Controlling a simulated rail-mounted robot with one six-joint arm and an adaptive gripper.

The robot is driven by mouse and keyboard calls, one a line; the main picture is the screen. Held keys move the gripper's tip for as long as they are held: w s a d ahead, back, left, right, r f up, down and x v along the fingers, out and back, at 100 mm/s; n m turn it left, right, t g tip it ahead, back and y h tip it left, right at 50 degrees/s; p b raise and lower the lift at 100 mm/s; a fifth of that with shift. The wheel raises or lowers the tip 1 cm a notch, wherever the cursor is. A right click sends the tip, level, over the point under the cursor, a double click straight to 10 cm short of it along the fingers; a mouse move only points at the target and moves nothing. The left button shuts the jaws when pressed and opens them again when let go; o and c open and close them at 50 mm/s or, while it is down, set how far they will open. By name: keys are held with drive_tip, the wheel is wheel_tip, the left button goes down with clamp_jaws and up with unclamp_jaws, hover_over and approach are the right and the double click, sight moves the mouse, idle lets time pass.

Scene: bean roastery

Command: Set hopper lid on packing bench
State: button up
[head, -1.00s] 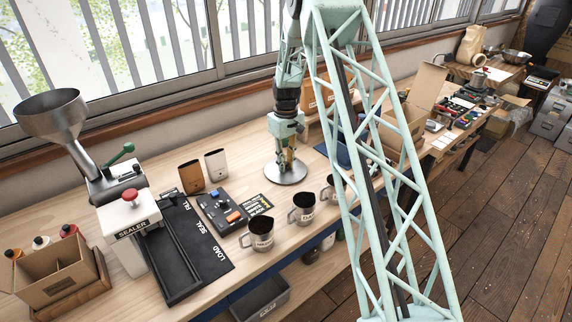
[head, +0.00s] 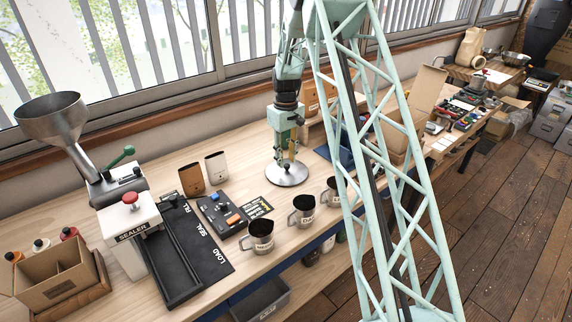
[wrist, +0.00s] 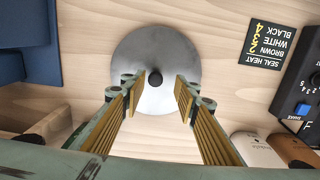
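The hopper lid (head: 287,177) is a round grey metal disc with a black knob. It lies flat on the light wood packing bench (head: 330,226), a little behind the mugs. My gripper (head: 288,162) is just above the lid. In the wrist view my gripper (wrist: 157,88) is open, with clear space on both sides of the knob and nothing held.
Several steel mugs (head: 260,236) stand along the front edge. A control panel (head: 221,213), two pouches (head: 190,172) and a sealer (head: 132,240) are to the left. A blue bin (wrist: 30,45) is close to the lid in the wrist view. An open carton (head: 425,92) stands right.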

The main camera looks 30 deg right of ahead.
sight(286, 166)
wheel_tip(286, 166, up, 8)
idle(0.5)
drive_tip(key=shift+r, duration=0.1)
idle(0.4)
